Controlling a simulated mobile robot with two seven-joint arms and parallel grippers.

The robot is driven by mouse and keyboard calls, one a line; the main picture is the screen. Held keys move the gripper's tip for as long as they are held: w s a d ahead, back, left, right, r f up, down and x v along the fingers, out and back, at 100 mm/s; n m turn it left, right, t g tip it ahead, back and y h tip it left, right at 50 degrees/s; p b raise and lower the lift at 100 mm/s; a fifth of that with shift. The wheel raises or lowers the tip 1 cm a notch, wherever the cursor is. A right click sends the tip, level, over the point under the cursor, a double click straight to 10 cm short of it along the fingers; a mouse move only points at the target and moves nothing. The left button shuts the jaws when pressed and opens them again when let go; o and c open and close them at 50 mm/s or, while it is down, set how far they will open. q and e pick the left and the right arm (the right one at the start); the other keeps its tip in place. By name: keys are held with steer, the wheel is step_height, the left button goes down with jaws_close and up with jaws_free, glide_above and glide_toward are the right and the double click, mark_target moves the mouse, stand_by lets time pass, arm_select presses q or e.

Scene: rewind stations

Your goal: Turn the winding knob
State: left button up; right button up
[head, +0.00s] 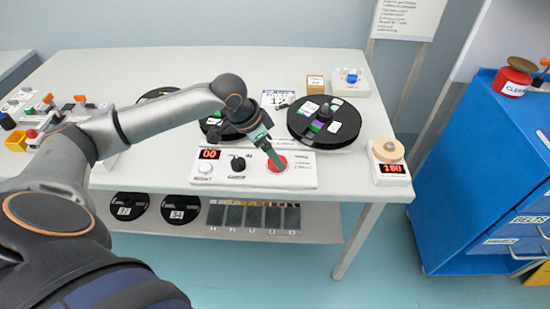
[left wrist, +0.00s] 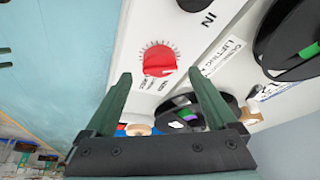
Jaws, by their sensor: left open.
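A red round knob (head: 284,160) with a ring of scale marks sits at the right of a white control panel (head: 300,181) on the table. In the left wrist view the red knob (left wrist: 159,60) lies just beyond the fingertips, centred between them. My left gripper (head: 276,163) is over the knob and partly hides it in the head view. Its two green fingers (left wrist: 159,74) are apart in the left wrist view, with nothing between them. The panel also has a black knob (head: 238,164) and a red display (head: 209,154) reading 00. My right gripper is not in view.
Black reels (head: 335,136) stand behind the panel, one partly behind my arm. A scale-like device (head: 391,172) with a red display and a tan disc is at the table's right edge. A blue cabinet (head: 470,180) stands further right. The table's back left is clear.

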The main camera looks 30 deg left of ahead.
arm_select(q)
steer(key=shift+x, duration=1.7)
